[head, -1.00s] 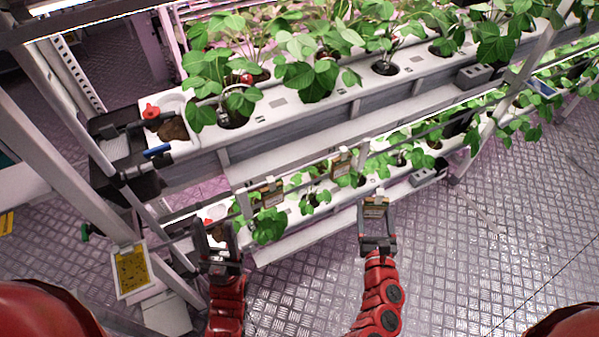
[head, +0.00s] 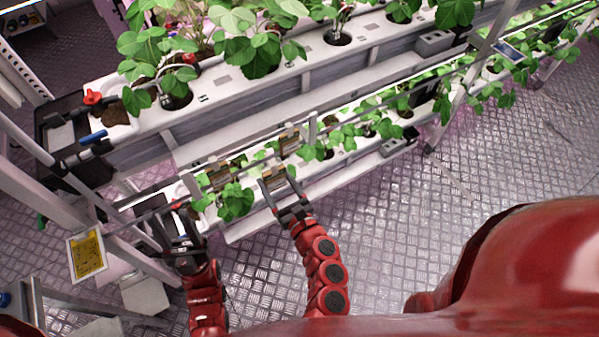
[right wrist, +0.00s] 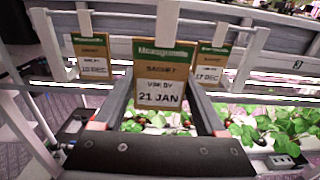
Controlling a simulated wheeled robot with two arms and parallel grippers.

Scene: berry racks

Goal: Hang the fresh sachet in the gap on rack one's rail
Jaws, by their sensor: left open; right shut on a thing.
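The fresh sachet (head: 275,179), brown with a green header, reads "21 JAN" in the right wrist view (right wrist: 161,85). My right gripper (head: 284,196) is shut on it and holds it upright, in front of the rail. Two similar sachets hang on the rail: a left one (head: 220,176), also in the right wrist view (right wrist: 92,58), and a right one (head: 289,142) reading "17 DEC" (right wrist: 208,62). The held sachet appears between them in the right wrist view; whether it touches the rail (right wrist: 130,22) cannot be told. My left gripper (head: 172,226) is open and empty near the rack's left end.
Leafy plants grow in an upper white trough (head: 250,95) and a lower trough. A yellow card (head: 87,254) hangs at the left post. Leaves sit close behind the rail. The metal floor (head: 400,220) in front of the rack is clear.

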